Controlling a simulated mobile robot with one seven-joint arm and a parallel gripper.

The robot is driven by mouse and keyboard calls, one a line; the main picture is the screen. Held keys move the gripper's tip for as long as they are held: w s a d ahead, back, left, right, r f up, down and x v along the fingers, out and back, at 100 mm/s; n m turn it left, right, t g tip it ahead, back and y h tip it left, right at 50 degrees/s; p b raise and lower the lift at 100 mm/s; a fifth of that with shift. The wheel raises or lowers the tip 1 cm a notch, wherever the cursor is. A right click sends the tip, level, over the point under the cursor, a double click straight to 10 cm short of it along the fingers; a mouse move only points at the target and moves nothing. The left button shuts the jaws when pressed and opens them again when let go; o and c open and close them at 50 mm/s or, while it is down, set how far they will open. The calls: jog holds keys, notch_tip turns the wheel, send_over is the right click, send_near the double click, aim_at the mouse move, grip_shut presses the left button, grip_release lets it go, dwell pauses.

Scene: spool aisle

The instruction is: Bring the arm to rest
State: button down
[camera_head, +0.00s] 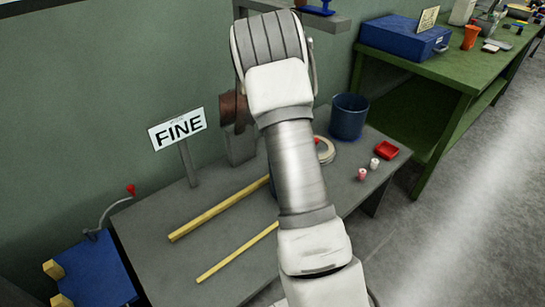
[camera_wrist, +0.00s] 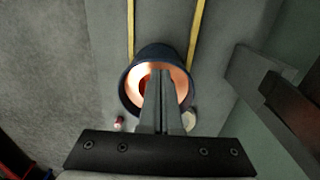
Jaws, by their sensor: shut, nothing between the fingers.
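My gripper (camera_wrist: 161,76) shows in the wrist view with its two grey fingers together and nothing between them. Its tips overlap a round blue-rimmed thing (camera_wrist: 127,82) with a bright copper-coloured inside; I cannot tell whether they touch it.
The grey table (camera_head: 143,232) carries a FINE sign (camera_head: 178,130), yellow rails (camera_head: 222,206), a blue bin (camera_head: 348,117), a red tray (camera_head: 387,150) and small spools (camera_head: 375,163). A green bench (camera_head: 455,75) with a blue box (camera_head: 402,38) stands right. Open floor lies lower right.

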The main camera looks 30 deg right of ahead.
jog(key=s+a+r+n+t, duration=0.1)
jog(key=s+a+r+n, duration=0.1)
jog(key=s+a+r, duration=0.35)
jog(key=s+a+r+n+t, duration=0.1)
jog(key=s+a+r+n, duration=0.15)
jog(key=r, duration=0.55)
jog(key=s+a+r+n+t, duration=0.1)
jog(key=s+a+r+n, duration=0.3)
jog(key=r, duration=0.3)
jog(key=s+a+r+n+t, duration=0.1)
jog(key=s+a+n, duration=0.3)
jog(key=s, duration=0.4)
jog(key=s+a+r+n+t, duration=0.1)
jog(key=s+a+n+t, duration=0.15)
jog(key=s+a, duration=0.45)
notch_tip(320, 180, up, 12)
jog(key=s+d+p, duration=0.2)
jog(key=p, duration=1.1)
jog(key=shift+d+r+n+g, duration=0.15)
jog(key=shift+d+n+g, duration=0.05)
jog(key=shift+n+g, duration=0.25)
jog(key=shift+d, duration=0.1)
